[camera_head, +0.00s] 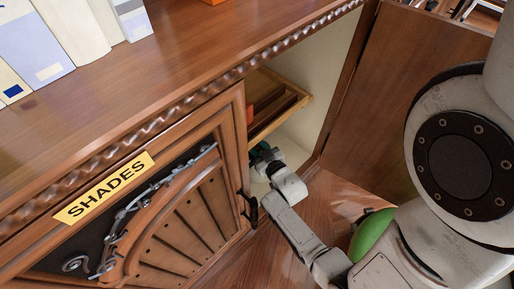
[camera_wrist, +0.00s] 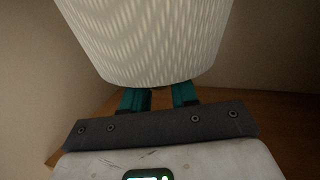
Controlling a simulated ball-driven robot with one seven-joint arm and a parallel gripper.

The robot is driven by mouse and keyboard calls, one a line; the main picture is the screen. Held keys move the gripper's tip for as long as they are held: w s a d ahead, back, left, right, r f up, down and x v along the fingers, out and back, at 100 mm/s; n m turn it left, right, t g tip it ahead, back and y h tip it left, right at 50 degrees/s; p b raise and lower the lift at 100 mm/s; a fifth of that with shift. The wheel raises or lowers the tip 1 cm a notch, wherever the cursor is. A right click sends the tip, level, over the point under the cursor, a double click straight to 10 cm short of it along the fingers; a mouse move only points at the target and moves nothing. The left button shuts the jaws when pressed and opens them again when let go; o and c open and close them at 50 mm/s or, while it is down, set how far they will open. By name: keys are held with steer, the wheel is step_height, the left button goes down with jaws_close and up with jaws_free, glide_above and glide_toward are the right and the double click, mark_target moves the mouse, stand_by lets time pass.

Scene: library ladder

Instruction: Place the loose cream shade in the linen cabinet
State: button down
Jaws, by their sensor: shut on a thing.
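The cream shade (camera_wrist: 150,35) fills the top middle of the wrist view, with a pale patterned surface and its narrower end toward me. My gripper (camera_wrist: 160,98) has teal fingers, which are shut on the shade's near lower edge. In the head view my gripper (camera_head: 261,155) reaches into the open compartment of a wooden cabinet (camera_head: 190,75), below an inner shelf. I cannot make out the shade in the head view; the cabinet door hides that part. In the wrist view, a brown wooden surface (camera_wrist: 285,115) lies below the shade, but I cannot tell whether they touch.
A cabinet door (camera_head: 190,205) with a yellow SHADES label (camera_head: 104,188) stands left of my arm. A wooden shelf (camera_head: 290,111) holding reddish-brown items is above my gripper. A brown panel (camera_head: 400,85) stands at the right. White books (camera_head: 72,27) stand on the cabinet top.

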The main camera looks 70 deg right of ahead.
steer(key=c, duration=0.9)
jaws_free()
steer(key=shift+o, duration=0.2)
steer(key=p+v, duration=0.3)
steer(key=v, duration=0.9)
steer(key=shift+p, duration=0.4)
steer(key=shift+f, duration=0.1)
